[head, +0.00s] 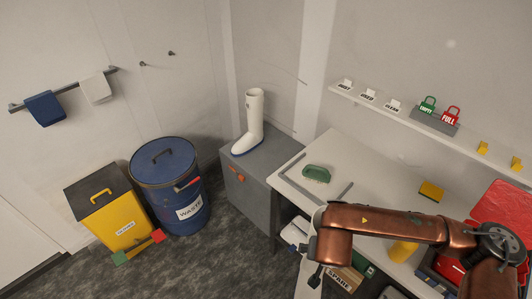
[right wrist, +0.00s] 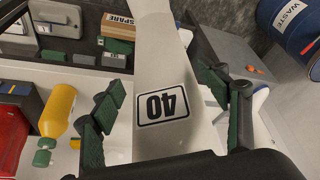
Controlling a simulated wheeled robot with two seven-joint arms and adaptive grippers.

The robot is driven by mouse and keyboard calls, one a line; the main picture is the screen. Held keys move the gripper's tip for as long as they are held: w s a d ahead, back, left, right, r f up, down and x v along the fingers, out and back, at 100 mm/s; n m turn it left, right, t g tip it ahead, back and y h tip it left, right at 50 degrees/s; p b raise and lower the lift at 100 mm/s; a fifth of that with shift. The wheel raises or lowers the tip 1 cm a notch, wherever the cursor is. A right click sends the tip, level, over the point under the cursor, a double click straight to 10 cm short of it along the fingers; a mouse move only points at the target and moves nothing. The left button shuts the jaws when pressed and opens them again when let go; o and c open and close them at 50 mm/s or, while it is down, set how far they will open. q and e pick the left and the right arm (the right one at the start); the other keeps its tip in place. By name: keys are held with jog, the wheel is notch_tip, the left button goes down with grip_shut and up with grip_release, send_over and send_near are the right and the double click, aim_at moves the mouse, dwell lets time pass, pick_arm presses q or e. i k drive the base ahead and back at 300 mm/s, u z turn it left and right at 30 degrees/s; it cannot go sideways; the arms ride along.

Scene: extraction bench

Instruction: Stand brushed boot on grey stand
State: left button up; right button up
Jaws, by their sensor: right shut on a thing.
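A white boot (right wrist: 155,60) with a black-framed "40" label is between the green-padded fingers of my right gripper (right wrist: 160,85), which is shut on it. In the head view my copper right arm mostly hides this boot (head: 307,285), over the bench's front left corner; its sole is not clear. Another white boot (head: 253,120) with a blue sole stands upright on the grey box-like stand (head: 258,195), near its back. A green brush-like item (head: 316,173) lies on the bench. My left gripper is not in view.
The pale bench (head: 345,155) adjoins the stand's right side. A blue waste drum (head: 160,175) and a yellow bin (head: 115,215) stand to the left. A yellow bottle (right wrist: 58,110) and a red item (head: 500,210) are at the right of the bench. A wall shelf (head: 400,110) holds tags.

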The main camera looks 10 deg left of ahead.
aim_at(275, 164)
jog(key=u, duration=0.4)
jog(key=i, duration=0.75)
jog(key=u, duration=0.7)
jog(key=i, duration=1.55)
jog(key=z, duration=0.1)
